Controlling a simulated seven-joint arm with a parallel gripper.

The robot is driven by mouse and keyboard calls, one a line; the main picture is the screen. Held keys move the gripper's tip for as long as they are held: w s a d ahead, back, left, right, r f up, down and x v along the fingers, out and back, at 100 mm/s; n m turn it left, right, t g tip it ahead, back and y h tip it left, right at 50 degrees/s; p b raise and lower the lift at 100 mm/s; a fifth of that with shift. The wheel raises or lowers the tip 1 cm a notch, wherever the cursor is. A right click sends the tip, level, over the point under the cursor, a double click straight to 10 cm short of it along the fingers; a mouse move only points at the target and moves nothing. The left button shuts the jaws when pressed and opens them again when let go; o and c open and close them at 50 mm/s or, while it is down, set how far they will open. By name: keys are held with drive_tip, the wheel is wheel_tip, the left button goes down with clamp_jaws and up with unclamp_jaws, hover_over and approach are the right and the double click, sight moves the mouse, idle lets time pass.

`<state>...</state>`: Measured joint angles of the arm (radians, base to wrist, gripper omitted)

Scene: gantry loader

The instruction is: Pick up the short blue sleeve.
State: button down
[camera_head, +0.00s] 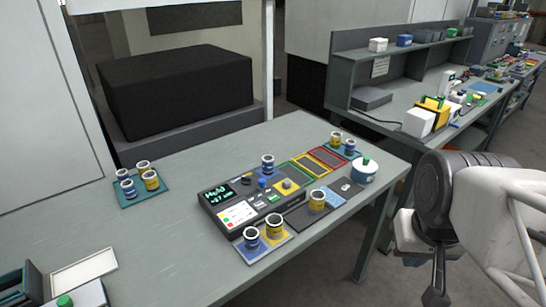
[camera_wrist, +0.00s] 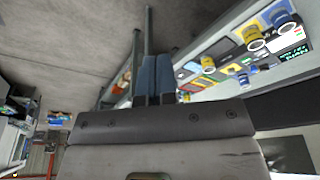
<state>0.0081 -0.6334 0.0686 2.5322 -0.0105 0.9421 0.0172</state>
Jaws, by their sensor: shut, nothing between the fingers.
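Several blue sleeves with white rims stand on the table; I cannot tell for sure which is the short one. One blue sleeve (camera_head: 251,238) is on the front blue mat beside a yellow sleeve (camera_head: 274,227). Another blue sleeve (camera_head: 267,163) stands behind the grey control panel (camera_head: 222,205). Two more blue sleeves (camera_head: 128,189) are on the teal mat (camera_head: 150,195) at left, and one blue sleeve (camera_head: 350,147) is at the back right. My gripper (camera_wrist: 154,62) is shut and empty, off the table's right side, apart from all sleeves.
Red and yellow framed trays (camera_head: 326,160) lie behind the panel. A white tray (camera_head: 84,271) is at front left. The table between the teal mat and panel is clear.

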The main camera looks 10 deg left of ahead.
idle(0.4)
drive_tip(key=shift+c, duration=2.4)
unclamp_jaws()
